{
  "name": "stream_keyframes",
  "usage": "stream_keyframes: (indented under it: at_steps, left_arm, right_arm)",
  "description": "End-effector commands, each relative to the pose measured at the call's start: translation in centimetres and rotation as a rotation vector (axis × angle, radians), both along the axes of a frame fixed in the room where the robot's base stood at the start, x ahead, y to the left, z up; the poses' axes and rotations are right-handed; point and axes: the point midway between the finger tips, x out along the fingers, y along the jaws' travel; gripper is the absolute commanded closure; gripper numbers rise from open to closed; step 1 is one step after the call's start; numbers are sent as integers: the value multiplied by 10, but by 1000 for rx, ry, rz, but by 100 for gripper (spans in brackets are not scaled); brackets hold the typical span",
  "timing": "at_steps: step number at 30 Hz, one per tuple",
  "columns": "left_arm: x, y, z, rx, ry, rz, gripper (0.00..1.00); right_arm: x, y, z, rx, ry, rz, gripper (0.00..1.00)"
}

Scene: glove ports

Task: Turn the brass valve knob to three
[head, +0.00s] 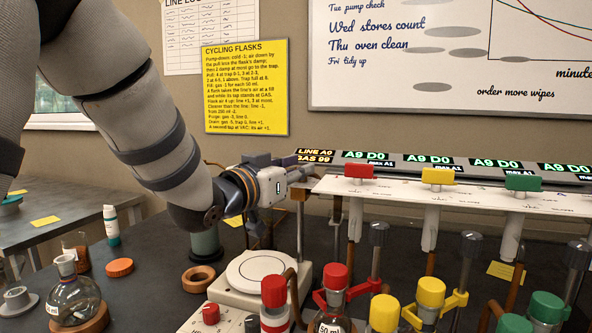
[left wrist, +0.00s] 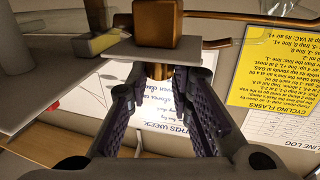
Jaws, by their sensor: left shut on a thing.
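A brass valve knob (left wrist: 157,24) shows as a square brown-gold block at the top of the left wrist view, with a pale grey plate (left wrist: 150,52) across its near side. My left gripper (head: 303,173) is at the left end of the white valve shelf in the head view. Its dark fingers (left wrist: 158,78) reach up to the plate and knob in the left wrist view, and it is shut on the knob. The exact contact is hard to see. My right gripper is not in view.
Red (head: 360,171), yellow (head: 438,176) and green (head: 523,181) taps stand along the white shelf. Below are red, yellow and green capped flasks and clamps. A white hotplate (head: 254,277) sits under my left arm.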

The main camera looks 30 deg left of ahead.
Motion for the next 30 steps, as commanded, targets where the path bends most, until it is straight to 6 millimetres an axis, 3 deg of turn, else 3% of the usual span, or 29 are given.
stream_keyframes:
  at_steps: [8, 30]
  left_arm:
    - [1, 3, 0, -5, -1, -136, 100]
    - [7, 10, -6, 1, 10, -769, 100]
  right_arm:
    - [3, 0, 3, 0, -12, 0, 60]
    - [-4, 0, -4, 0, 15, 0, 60]
